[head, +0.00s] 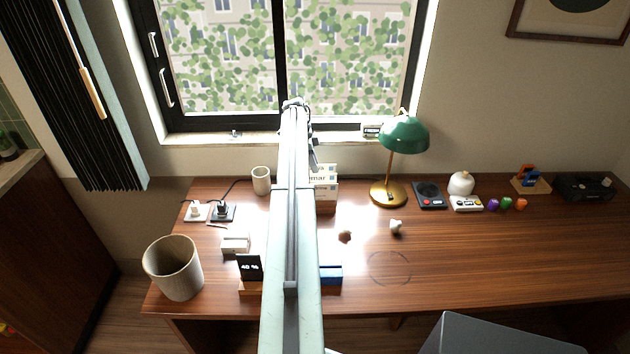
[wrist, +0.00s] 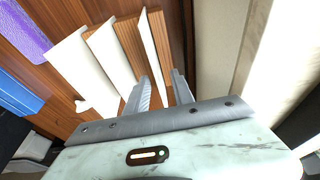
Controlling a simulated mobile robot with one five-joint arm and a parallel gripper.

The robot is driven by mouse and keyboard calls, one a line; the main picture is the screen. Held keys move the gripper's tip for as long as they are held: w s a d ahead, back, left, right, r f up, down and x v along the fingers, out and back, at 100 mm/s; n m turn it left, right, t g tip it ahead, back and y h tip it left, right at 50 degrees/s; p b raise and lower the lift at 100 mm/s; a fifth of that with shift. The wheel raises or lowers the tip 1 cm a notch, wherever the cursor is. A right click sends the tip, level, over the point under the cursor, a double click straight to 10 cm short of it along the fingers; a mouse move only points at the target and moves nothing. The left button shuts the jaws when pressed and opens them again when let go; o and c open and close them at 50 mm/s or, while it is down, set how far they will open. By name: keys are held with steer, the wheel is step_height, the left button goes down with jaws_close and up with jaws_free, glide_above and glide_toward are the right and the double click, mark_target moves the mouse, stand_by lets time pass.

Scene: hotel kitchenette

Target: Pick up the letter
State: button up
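White letters stand upright in a wooden rack (head: 325,207) on the desk, partly hidden behind my arm in the head view; the front letter (head: 326,173) bears printed text. In the wrist view several pale letters stand in slots, one at the left (wrist: 80,75), one in the middle (wrist: 112,55) and one nearest my gripper (wrist: 152,50). My gripper (wrist: 162,90) is open, its two fingers apart at the rack. The lower edge of the nearest letter reaches between the fingers. I cannot tell whether either finger touches it.
The green lamp (head: 404,133) stands right of the rack and a beige cup (head: 261,180) left of it. The window (head: 285,60) and sill are close behind. A blue box (head: 331,274) and a small black sign (head: 250,267) are near the front edge. The right desk front is clear.

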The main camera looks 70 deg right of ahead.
steer(key=b+x, duration=0.3)
steer(key=x, duration=0.1)
steer(key=shift+f, duration=0.15)
jaws_close()
steer(key=shift+r, duration=0.25)
step_height(320, 180, up, 10)
steer(key=p, duration=1)
steer(key=shift+r+p, duration=0.1)
steer(key=shift+p, duration=0.2)
